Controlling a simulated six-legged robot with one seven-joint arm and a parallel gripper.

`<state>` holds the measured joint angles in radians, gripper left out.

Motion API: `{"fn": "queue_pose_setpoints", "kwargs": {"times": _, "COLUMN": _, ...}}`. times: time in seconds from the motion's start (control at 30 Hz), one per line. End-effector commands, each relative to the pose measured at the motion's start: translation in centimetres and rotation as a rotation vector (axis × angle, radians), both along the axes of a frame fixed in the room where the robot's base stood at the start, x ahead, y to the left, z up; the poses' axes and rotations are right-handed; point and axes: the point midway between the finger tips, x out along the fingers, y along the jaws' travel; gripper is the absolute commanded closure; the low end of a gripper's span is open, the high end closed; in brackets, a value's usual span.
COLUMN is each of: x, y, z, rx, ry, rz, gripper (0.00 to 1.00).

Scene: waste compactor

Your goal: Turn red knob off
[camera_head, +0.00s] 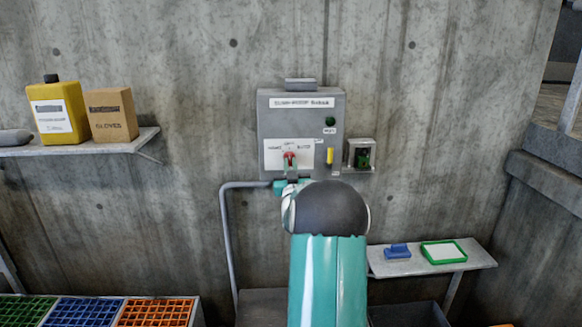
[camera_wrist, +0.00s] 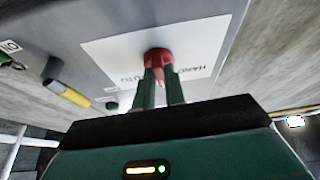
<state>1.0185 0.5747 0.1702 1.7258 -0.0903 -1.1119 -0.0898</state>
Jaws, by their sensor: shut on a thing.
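The red knob (camera_head: 289,157) sits on a white label plate (camera_head: 306,148) on the front of the grey control box (camera_head: 272,118) on the wall. In the wrist view the red knob (camera_wrist: 157,56) is at the top middle, with the white plate (camera_wrist: 110,60) around it. My gripper (camera_wrist: 160,75) has its two green fingers closed on the knob, one on each side. In the head view my gripper (camera_head: 290,170) is at the knob from below, and my arm hides the area under the box. The knob's exact pointing direction is hard to read.
The box also has a yellow handle (camera_head: 330,156) and a dark green button (camera_head: 330,121). A small open case (camera_head: 361,155) is to its right. A shelf (camera_head: 140,140) at left holds a yellow jug and a box. A low shelf (camera_head: 400,268) at right holds a blue item and a green-framed tray.

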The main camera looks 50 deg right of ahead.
Motion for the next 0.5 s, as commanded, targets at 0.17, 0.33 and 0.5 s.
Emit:
{"fn": "queue_pose_setpoints", "kwargs": {"times": 0.17, "x": 0.04, "y": 0.07, "z": 0.07, "rx": 0.029, "ry": -0.036, "rz": 0.001, "gripper": 1.00}}
{"fn": "queue_pose_setpoints", "kwargs": {"times": 0.33, "x": 0.04, "y": 0.07, "z": 0.08, "rx": 0.038, "ry": -0.046, "rz": 0.000, "gripper": 1.00}}
{"fn": "queue_pose_setpoints", "kwargs": {"times": 0.5, "x": 0.03, "y": 0.06, "z": 0.08, "rx": 0.038, "ry": -0.046, "rz": 0.000, "gripper": 1.00}}
